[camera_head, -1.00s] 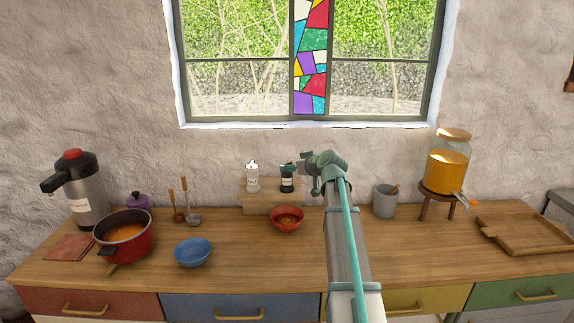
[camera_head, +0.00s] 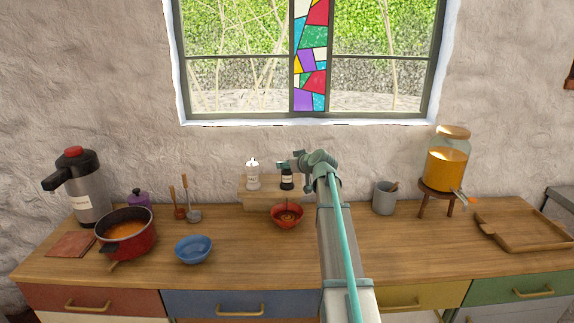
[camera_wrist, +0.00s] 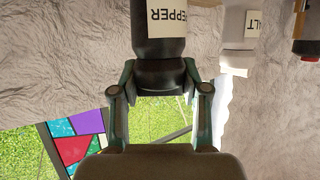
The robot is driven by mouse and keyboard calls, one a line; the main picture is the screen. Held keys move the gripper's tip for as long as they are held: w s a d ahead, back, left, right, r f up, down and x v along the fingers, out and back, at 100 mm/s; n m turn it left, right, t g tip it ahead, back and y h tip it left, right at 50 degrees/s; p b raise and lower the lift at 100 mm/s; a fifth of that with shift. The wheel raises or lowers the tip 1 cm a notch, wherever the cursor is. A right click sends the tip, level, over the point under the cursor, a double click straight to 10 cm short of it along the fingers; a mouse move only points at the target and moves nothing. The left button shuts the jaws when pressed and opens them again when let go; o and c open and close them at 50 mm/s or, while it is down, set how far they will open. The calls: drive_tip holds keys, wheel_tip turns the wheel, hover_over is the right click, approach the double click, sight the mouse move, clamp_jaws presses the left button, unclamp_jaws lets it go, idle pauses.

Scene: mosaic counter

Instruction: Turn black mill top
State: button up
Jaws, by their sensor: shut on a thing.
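The black mill, labelled pepper (camera_head: 287,181), stands upright on a low wooden block (camera_head: 258,203) at the back of the counter. In the wrist view the mill (camera_wrist: 157,48) appears upside down. My gripper (camera_wrist: 159,76) has one finger on each side of the mill's black top and is shut on it. In the head view my gripper (camera_head: 289,165) is at the top of the mill, coming from the right. The white salt mill (camera_head: 252,177) stands to its left on the block. A red bowl (camera_head: 287,222) sits in front, with a thin dark streak above it.
A blue bowl (camera_head: 193,250), a red pot (camera_head: 138,245) and a steel flask (camera_head: 90,195) stand to the left. A grey mug (camera_head: 384,198), a juice jar (camera_head: 447,165) on a stand and a wooden tray (camera_head: 525,233) are to the right. The front middle counter is clear.

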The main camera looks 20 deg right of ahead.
drive_tip(key=shift+c, duration=0.7)
drive_tip(key=shift+m+h+b, duration=0.4)
drive_tip(key=shift+m+h, duration=0.6)
drive_tip(key=shift+h, duration=0.1)
drive_tip(key=o, duration=1.2)
drive_tip(key=v, duration=1.2)
drive_tip(key=shift+f, duration=0.1)
